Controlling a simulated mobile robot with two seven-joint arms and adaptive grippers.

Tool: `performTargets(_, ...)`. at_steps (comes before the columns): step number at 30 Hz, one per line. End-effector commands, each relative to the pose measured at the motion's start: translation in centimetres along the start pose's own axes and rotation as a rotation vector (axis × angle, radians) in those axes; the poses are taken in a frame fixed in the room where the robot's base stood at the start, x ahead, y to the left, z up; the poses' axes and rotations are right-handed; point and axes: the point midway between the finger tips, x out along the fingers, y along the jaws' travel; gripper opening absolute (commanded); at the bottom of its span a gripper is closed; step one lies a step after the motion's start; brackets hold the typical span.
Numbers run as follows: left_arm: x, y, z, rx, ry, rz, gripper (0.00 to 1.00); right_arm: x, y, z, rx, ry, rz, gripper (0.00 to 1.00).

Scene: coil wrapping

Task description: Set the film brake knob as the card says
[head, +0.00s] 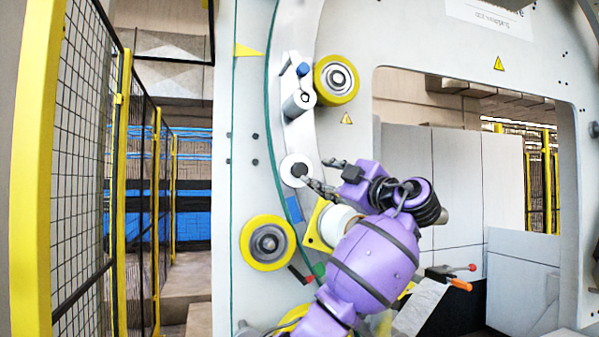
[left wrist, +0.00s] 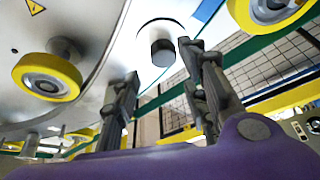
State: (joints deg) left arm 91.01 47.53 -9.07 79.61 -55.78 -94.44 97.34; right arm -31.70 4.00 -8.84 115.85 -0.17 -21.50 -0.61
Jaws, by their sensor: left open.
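A small black knob on a white round disc, which looks like the film brake knob (head: 298,170), sits on the curved ring of the machine in the head view. It also shows in the left wrist view (left wrist: 163,53), near the top middle, with the white disc behind it. My left gripper (head: 322,176) is open and empty just right of the knob, its fingers pointing at it. In the left wrist view the left gripper (left wrist: 160,78) has its fingers spread, with the knob beyond the gap between them. The knob's pointer setting is not readable. I cannot identify the card. My right gripper is not in view.
Yellow rollers (head: 337,79) (head: 267,242) stand out above and below the knob. A grey cylinder with a blue cap (head: 298,103) is just above it. A yellow-framed mesh fence (head: 85,130) stands at left. The machine's large opening (head: 460,180) is at right.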

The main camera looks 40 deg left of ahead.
Motion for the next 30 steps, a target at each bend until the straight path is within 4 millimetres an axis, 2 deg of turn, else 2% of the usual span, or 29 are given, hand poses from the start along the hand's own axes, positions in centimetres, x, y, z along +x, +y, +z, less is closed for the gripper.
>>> performTargets(15, 7.0, 0.1, -0.2, 0.001, 0.002, -0.001, 0.41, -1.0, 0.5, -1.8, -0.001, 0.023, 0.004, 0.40)
performTargets(26, 7.7, 0.0, 0.0, 0.001, 0.000, 0.000, 0.41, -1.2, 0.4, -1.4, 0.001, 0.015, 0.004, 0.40)
performTargets(30, 7.7, 0.0, 0.0, 0.001, 0.000, 0.000, 0.25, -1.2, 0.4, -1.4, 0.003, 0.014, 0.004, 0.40)
